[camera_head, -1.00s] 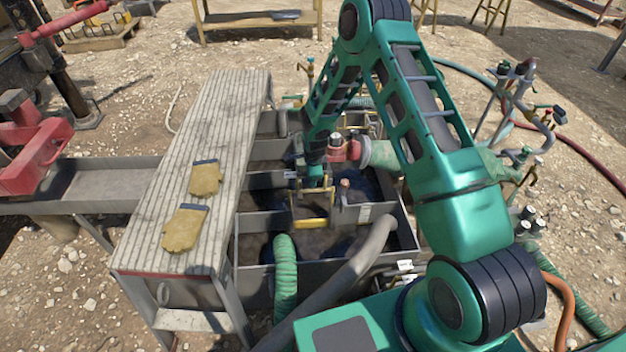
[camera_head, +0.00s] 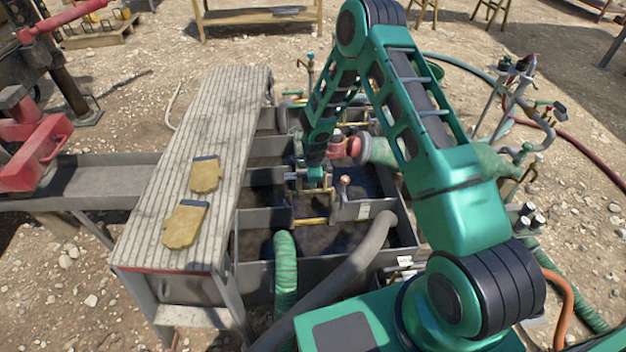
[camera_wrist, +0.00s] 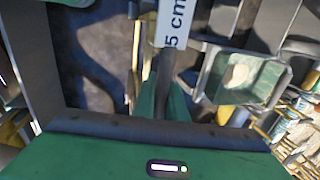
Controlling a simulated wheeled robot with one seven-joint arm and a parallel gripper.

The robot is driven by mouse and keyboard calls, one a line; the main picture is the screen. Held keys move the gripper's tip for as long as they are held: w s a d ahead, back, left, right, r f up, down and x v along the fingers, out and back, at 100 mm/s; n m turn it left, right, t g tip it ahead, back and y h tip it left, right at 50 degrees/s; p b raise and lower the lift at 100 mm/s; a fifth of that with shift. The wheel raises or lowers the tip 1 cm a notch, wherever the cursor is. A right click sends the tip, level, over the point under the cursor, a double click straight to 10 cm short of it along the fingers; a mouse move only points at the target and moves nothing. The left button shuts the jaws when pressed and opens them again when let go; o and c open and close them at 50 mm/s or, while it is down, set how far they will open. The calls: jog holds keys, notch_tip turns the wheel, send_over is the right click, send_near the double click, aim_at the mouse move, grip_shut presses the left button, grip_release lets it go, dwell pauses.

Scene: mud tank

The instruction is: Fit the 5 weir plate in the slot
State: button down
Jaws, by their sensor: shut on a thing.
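The 5 weir plate (camera_wrist: 164,80) shows in the wrist view as a narrow dark strip with a white "5 cm" label (camera_wrist: 175,22). My gripper (camera_wrist: 162,101) is shut on it, with a green finger on each side. In the head view my gripper (camera_head: 315,180) is low over the middle of the mud tank (camera_head: 268,221), and I cannot make out the plate clearly there. A yellow rail (camera_wrist: 137,60) runs just left of the plate in the wrist view. Whether the plate is in the slot cannot be told.
A slatted walkway (camera_head: 215,120) with two yellow gloves (camera_head: 185,225) lies along the tank's left side. A green hose (camera_head: 285,265) and a thick grey pipe (camera_head: 345,275) enter the near end. A red fitting (camera_head: 345,148) is close to the right of my gripper.

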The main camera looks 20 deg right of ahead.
jog(key=shift+f, duration=1.95)
dwell(0.6)
jog(key=c, duration=1.7)
grip_release()
jog(key=v, duration=1)
jog(key=shift+r, duration=0.35)
